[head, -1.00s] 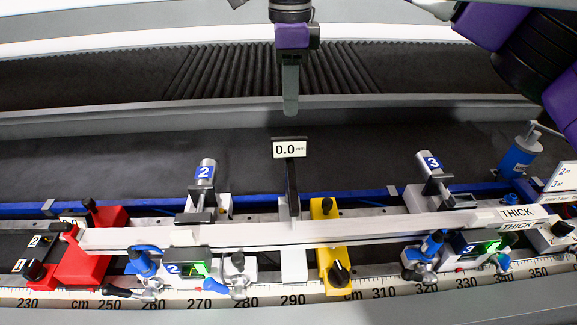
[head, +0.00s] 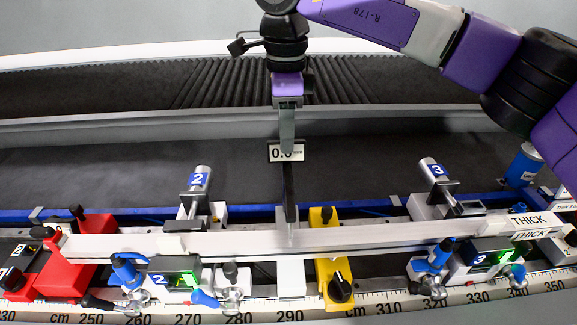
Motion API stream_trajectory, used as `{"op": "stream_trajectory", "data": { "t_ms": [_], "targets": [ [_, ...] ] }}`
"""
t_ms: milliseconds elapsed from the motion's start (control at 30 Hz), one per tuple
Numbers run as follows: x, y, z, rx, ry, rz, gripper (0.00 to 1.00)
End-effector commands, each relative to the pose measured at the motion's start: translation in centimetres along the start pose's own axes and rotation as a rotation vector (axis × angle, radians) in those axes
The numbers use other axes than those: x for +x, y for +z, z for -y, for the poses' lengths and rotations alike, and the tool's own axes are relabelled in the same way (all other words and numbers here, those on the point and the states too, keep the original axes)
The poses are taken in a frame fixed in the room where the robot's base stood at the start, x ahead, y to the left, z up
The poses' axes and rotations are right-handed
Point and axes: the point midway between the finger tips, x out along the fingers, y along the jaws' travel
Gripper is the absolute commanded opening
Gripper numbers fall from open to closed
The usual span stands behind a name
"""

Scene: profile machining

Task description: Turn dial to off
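A black dial (head: 340,290) with a white pointer mark sits on the front of a yellow block (head: 325,245), right of centre. I see nothing held.
A long grey rail (head: 380,235) crosses over the red and yellow blocks. Clamps marked 2 (head: 199,185) and 3 (head: 437,180) stand behind it. Blue-handled units line the front above a centimetre scale (head: 190,312). The dark bed (head: 110,170) behind is bare.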

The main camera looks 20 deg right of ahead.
Motion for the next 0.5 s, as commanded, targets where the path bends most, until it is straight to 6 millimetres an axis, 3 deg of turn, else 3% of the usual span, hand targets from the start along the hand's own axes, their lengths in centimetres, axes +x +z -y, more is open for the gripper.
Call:
{"op": "stream_trajectory", "data": {
  "t_ms": [33, 133, 367, 500],
  "targets": [
    [0.00, -0.01, 0.00, 0.000, 0.000, 0.000, 0.21],
    [-0.01, -0.01, -0.01, 0.000, 0.001, 0.000, 0.01],
    [0.00, -0.01, -0.04, 0.006, 0.001, 0.000, 0.00],
    [0.01, -0.05, -0.05, 0.115, 0.002, -0.002, 0.00]
  ]
}}
